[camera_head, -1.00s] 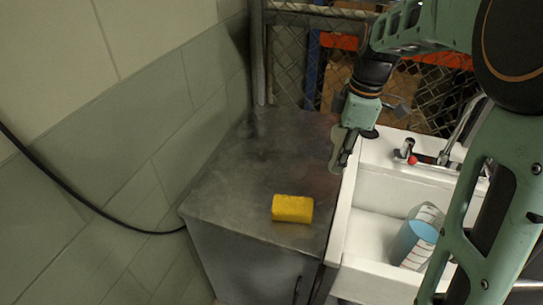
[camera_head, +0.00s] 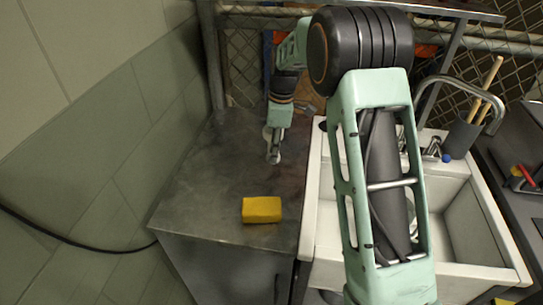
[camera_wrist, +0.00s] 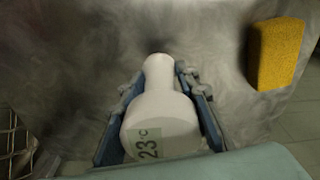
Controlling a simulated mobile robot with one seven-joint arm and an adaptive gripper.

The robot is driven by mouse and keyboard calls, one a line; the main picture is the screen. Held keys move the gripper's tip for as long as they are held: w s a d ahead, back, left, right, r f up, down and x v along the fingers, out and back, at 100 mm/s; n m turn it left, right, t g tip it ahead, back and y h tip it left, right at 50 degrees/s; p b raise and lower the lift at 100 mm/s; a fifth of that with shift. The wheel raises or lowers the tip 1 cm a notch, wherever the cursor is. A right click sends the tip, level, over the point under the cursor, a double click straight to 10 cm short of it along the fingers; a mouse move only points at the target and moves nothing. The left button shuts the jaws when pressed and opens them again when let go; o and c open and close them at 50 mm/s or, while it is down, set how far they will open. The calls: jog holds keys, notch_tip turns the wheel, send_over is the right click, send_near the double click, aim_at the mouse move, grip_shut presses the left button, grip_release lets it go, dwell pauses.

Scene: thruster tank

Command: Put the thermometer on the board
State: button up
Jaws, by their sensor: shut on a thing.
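The thermometer (camera_wrist: 160,115) is a white, bottle-shaped thing with a small display reading 23 °C. In the wrist view my gripper (camera_wrist: 158,88) is shut on it, one finger on each side. In the head view my gripper (camera_head: 273,152) is over the right part of the grey metal board (camera_head: 215,185), pointing down. A pale bit of the thermometer (camera_head: 267,134) shows beside the fingers there. In the wrist view the narrow end of the thermometer points at the metal surface and a dark shadow lies by it. I cannot tell whether it touches.
A yellow sponge (camera_head: 262,209) lies near the board's front edge; it also shows in the wrist view (camera_wrist: 275,53). A white sink (camera_head: 470,225) with a tap (camera_head: 470,85) is on the right, partly behind my arm. The left of the board is clear.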

aim_at(267, 131)
jog(key=shift+w+a+f, duration=0.1)
jog(key=shift+w+f, duration=0.15)
jog(key=shift+f, duration=0.1)
jog(key=shift+w+a+f, duration=0.1)
jog(key=shift+w+f, duration=0.05)
jog(key=shift+f, duration=1.65)
jog(key=o, duration=1.2)
jog(key=r, duration=0.4)
jog(key=d+r, duration=0.1)
jog(key=r, duration=0.7)
jog(key=shift+d+r, duration=0.15)
